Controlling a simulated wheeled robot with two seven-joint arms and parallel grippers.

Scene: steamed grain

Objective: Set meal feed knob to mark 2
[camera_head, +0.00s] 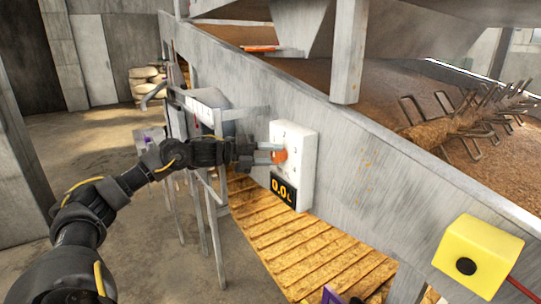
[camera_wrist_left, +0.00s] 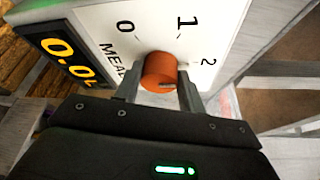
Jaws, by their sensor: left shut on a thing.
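The orange meal feed knob (camera_head: 279,156) sits on a white panel (camera_head: 301,139) on the side of the grey machine. In the left wrist view the knob (camera_wrist_left: 159,71) is between the fingers of my left gripper (camera_wrist_left: 160,88), which is shut on it. The panel (camera_wrist_left: 98,22) carries marks 0, 1 and 2 around the knob and the partly hidden word "MEAL". Which mark the knob points to cannot be told. A black display (camera_head: 283,191) below shows yellow digits, about 0.0. In the head view my left gripper (camera_head: 262,153) reaches the knob from the left. My right gripper is not in view.
A yellow box with a black button (camera_head: 478,257) is at the lower right. A spiked roller (camera_head: 450,125) lies over brown grain behind the machine's wall. A slatted wooden platform (camera_head: 290,240) is below the panel. Concrete floor (camera_head: 110,185) is open at left.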

